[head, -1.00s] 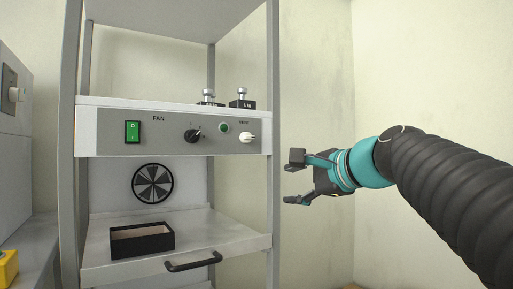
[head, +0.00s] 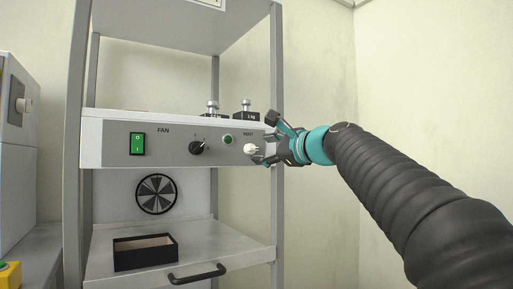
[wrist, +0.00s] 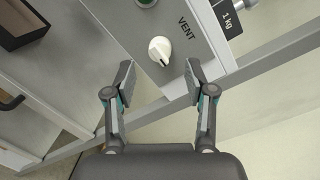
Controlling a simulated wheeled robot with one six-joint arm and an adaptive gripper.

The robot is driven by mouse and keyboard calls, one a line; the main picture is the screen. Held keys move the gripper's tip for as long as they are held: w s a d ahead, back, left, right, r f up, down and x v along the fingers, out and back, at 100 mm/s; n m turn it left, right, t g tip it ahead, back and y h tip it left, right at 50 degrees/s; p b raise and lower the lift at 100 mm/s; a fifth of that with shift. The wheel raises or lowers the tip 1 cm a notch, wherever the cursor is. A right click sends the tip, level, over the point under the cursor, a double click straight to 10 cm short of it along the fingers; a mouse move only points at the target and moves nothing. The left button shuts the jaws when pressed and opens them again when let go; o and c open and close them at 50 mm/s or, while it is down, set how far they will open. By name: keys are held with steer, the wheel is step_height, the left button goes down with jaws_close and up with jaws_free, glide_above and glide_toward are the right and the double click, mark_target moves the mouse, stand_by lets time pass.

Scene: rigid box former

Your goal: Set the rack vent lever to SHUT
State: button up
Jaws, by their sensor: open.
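The vent control is a white knob (head: 251,149) under the VENT label at the right end of the grey panel (head: 117,151). In the wrist view the knob (wrist: 160,50) sits just beyond and between my fingertips, with a small dark mark on its lower edge. My gripper (head: 268,139) is open at the panel's right end, close to the knob. In the wrist view its two fingers (wrist: 160,77) are spread wide, with nothing between them. I cannot see contact with the knob. No SHUT marking is readable.
Left of the knob are a green button (head: 227,139), a black rotary knob (head: 197,148) and a green rocker switch (head: 137,143). Weights (head: 246,111) stand on the shelf above. A black open box (head: 146,252) sits on the lower tray (head: 222,254). A rack post (head: 277,200) stands beside my gripper.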

mark_target(256, 149)
steer(key=shift+x, duration=1.95)
jaws_close()
